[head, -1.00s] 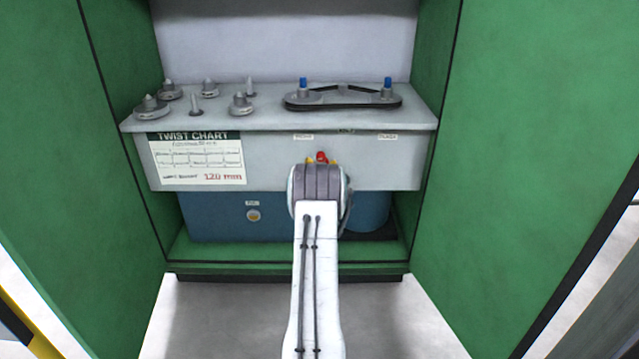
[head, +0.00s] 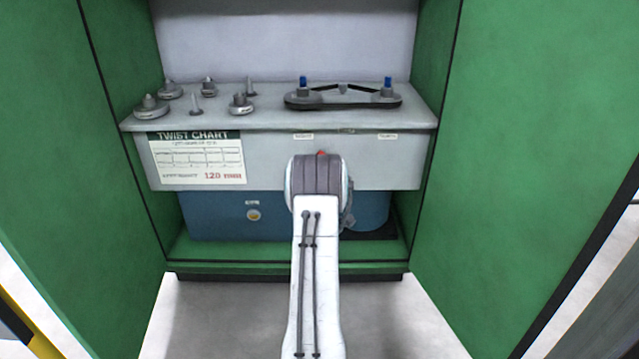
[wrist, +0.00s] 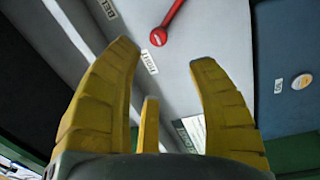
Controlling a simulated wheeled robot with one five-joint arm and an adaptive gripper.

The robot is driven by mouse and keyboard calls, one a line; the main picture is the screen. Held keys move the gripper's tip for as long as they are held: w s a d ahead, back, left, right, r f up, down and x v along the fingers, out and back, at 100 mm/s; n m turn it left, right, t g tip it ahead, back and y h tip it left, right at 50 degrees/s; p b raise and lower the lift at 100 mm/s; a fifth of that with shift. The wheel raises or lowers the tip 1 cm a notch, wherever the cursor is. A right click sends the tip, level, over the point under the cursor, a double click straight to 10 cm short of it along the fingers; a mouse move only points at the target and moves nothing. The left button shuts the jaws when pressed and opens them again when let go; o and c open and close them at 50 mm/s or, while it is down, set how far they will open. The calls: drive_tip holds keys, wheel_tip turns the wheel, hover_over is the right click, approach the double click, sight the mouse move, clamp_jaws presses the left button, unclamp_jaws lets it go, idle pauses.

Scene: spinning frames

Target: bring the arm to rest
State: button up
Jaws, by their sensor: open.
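My gripper (wrist: 164,52) shows in the wrist view with its yellow fingers spread apart and nothing between them. It faces the grey front panel (wrist: 215,25) of the machine, where a red lever (wrist: 166,25) sits just beyond the fingertips. In the head view my arm reaches forward from the bottom centre toward the panel. Its grey joint hides the gripper there, and only a small red tip (head: 320,153) shows above it.
Green cabinet walls (head: 75,170) (head: 535,150) flank the arm. A shelf (head: 270,115) carries several grey pulleys and pins at left and a black belt (head: 343,102) around two blue-topped posts. A twist chart (head: 197,160) is on the panel. A blue motor housing (head: 222,217) sits below.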

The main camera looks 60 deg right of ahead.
idle(0.4)
drive_tip(key=w+a+r+t+y+p, duration=0.1)
drive_tip(key=w+a+r+y+p, duration=0.1)
drive_tip(key=w+a+r+p, duration=0.4)
drive_tip(key=w+a+r+y+p, duration=0.2)
drive_tip(key=a+r+p, duration=0.15)
drive_tip(key=r, duration=0.35)
drive_tip(key=w+a+r+m+y+p, duration=0.2)
drive_tip(key=a+r+y+p, duration=0.4)
drive_tip(key=a+r+p, duration=0.85)
drive_tip(key=s+a+r+g+y+p, duration=0.1)
drive_tip(key=s+a+r+p, duration=0.1)
drive_tip(key=a+r, duration=0.35)
drive_tip(key=s+a+r+g+y+p, duration=0.1)
drive_tip(key=s+a+r+y+p, duration=0.1)
drive_tip(key=a, duration=0.6)
drive_tip(key=s+a+r+m+g+y+p, duration=0.1)
drive_tip(key=s+a+r+g+p, duration=0.1)
drive_tip(key=s+a+r+p, duration=0.4)
drive_tip(key=s+a+r+m+g+y+p, duration=0.1)
drive_tip(key=s+a+r+p, duration=0.5)
drive_tip(key=s, duration=0.8)
drive_tip(key=a+g+y+p, duration=0.1)
drive_tip(key=a+g+p, duration=0.1)
drive_tip(key=a, duration=0.1)
drive_tip(key=shift+s+r+m, duration=0.15)
drive_tip(key=shift+r+m, duration=0.15)
drive_tip(key=shift+r, duration=0.05)
